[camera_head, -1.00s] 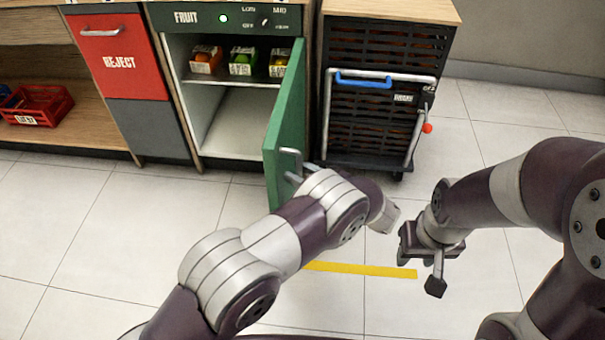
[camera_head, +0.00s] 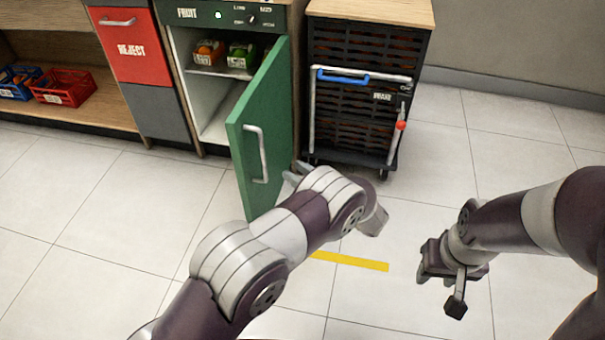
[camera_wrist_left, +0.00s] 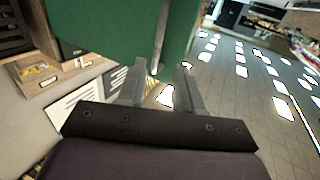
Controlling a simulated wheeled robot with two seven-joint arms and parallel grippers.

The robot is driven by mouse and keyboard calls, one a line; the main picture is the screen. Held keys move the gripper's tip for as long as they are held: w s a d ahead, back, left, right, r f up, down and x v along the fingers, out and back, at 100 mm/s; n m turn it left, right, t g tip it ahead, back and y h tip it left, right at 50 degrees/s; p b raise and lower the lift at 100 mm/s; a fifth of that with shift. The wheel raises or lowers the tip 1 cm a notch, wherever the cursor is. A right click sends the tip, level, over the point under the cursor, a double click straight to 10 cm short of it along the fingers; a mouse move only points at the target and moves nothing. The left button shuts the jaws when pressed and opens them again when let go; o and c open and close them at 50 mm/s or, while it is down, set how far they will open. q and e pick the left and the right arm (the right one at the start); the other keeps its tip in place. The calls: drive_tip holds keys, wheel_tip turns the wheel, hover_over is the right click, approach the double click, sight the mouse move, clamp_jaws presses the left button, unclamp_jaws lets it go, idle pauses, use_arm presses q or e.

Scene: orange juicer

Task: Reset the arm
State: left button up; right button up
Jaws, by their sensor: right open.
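My left gripper (camera_head: 292,178) is partly hidden behind its own wrist in the head view, just right of the green cabinet door. In the left wrist view its two fingers (camera_wrist_left: 160,88) stand apart with nothing held between them. The green door (camera_head: 258,125) hangs partly open, and its silver handle (camera_head: 257,155) is left of the gripper. The handle bar (camera_wrist_left: 160,38) also shows in the left wrist view, beyond the fingertips. My right gripper (camera_head: 440,285) hangs at the right over the floor, open and empty.
The fruit cabinet holds an orange box (camera_head: 208,52) and a green box (camera_head: 241,55). A black wheeled cart (camera_head: 352,130) stands right of it. A red reject drawer (camera_head: 130,42) and a red crate (camera_head: 62,87) are left. Tiled floor with a yellow strip (camera_head: 350,261) is clear.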

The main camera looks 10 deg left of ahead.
idle(0.3)
use_arm(q)
drive_tip(key=w+d+f+m+h, duration=0.2)
drive_tip(key=d+f+m+h, duration=0.7)
drive_tip(key=h, duration=0.5)
drive_tip(key=s+a+r+m+g+h, duration=0.1)
drive_tip(key=s+a+r+g, duration=0.3)
drive_tip(key=s, duration=0.5)
drive_tip(key=s+a+r+m+g, duration=0.2)
drive_tip(key=s+a+r, duration=0.35)
drive_tip(key=s, duration=0.35)
drive_tip(key=s+a+r+m+g+h, duration=0.1)
drive_tip(key=s+a+r+g, duration=0.3)
drive_tip(key=s, duration=0.6)
wheel_tip(320, 180, up, 35)
drive_tip(key=w+a+t+p, duration=0.1)
drive_tip(key=a+t+p, duration=0.1)
drive_tip(key=p, duration=3.1)
drive_tip(key=shift+w+a+n+p, duration=0.25)
drive_tip(key=shift+a+n+p, duration=0.1)
drive_tip(key=shift+n+p, duration=0.05)
